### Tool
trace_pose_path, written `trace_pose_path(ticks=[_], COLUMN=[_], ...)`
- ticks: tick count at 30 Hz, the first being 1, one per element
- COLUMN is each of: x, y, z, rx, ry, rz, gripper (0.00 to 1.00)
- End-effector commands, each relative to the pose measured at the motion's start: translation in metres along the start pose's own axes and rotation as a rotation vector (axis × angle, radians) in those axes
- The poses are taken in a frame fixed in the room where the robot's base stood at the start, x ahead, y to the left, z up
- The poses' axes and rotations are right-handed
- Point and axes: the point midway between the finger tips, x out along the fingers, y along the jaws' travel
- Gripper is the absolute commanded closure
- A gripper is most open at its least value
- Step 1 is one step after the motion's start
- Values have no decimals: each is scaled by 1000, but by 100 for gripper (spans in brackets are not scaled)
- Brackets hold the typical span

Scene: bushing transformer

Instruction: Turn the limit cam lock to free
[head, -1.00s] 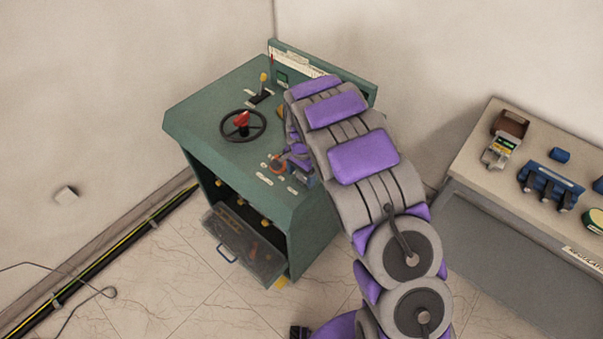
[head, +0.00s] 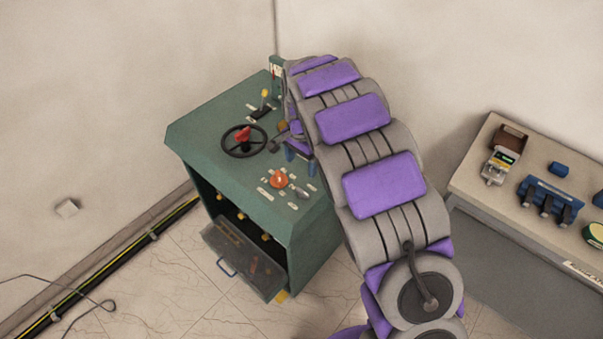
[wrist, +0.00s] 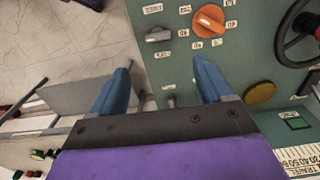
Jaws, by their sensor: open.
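The green control desk (head: 215,125) carries several controls with small labels. I cannot read which one is the limit cam lock. An orange rotary knob (head: 279,179) and a grey lever knob (head: 302,192) sit near the desk's front right; the wrist view shows the orange knob (wrist: 209,20) and grey knob (wrist: 158,35) beyond my fingertips. A small grey toggle (wrist: 170,101) shows between the fingers. My gripper (wrist: 163,66) is open and empty, its blue fingers apart above the panel. In the head view my gripper (head: 300,160) is behind the orange knob, partly hidden by my arm.
A black handwheel (head: 244,141) with a red centre and a yellow-tipped lever (head: 265,98) stand left of my gripper. A brass disc (wrist: 259,94) lies to the right in the wrist view. An open drawer (head: 240,262) hangs below. A side bench (head: 490,145) holds tools.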

Motion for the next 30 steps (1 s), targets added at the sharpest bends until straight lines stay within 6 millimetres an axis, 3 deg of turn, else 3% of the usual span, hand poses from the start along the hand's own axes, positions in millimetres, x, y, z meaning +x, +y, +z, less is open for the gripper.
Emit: trace_pose_path(ticks=[3,9,26,30], x=[-21,-38,-41,-46], y=[-1,-1,0,11], z=[0,0,0,0], rx=[1,0,0,-8], ry=[3,0,0,2], rz=[-3,0,1,7], gripper=[21,21,21,21])
